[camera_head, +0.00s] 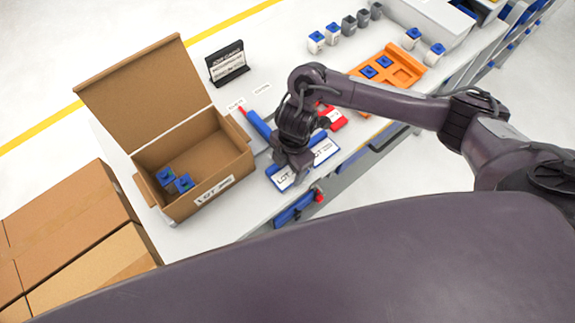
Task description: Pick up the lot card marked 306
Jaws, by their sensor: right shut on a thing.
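A blue-and-white lot card (283,178) lies at the table's front edge, and my right gripper (296,170) is over it, shut on it. Its print begins with "LOT", but the number is partly hidden and too small to read. A second blue-and-white card (325,150) shows just to the right, partly behind the gripper and wrist. I cannot tell which one is marked 306. I cannot tell whether the held card is lifted off the table. My left gripper is not in view.
An open cardboard box (225,165) with a LOT label and blue-topped items stands left of the gripper. Behind are a black sign (228,64), a blue tool (257,124) and a red item (334,118). An orange tray (403,68) lies right. Closed cartons (65,225) stand at left.

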